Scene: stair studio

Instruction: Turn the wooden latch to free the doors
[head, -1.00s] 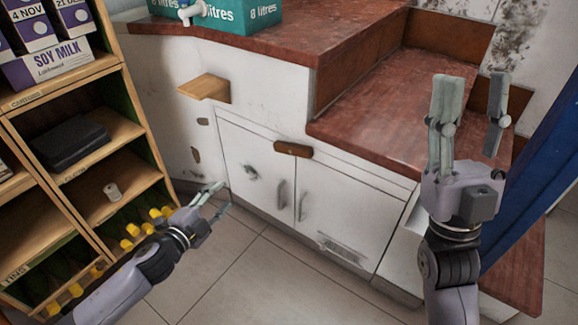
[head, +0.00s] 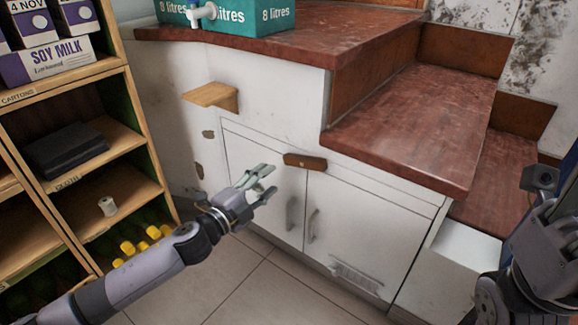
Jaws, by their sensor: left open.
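The wooden latch (head: 305,162) is a small brown bar lying about level across the top of the seam between two white cupboard doors, the left door (head: 262,205) and the right door (head: 375,228). Each door has a grey handle near the seam. My left gripper (head: 266,182) is open and empty, in front of the left door, left of the latch and a little lower, apart from it in the picture. It hides part of the left door. My right arm shows at the right edge, but its fingertips are not clearly seen.
A shelf unit (head: 135,62) with cartons stands on the left. A wooden ledge (head: 212,95) juts out above the left door. Red-brown steps (head: 410,120) rise above the doors, with teal boxes (head: 262,18) on top. The tiled floor in front is clear.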

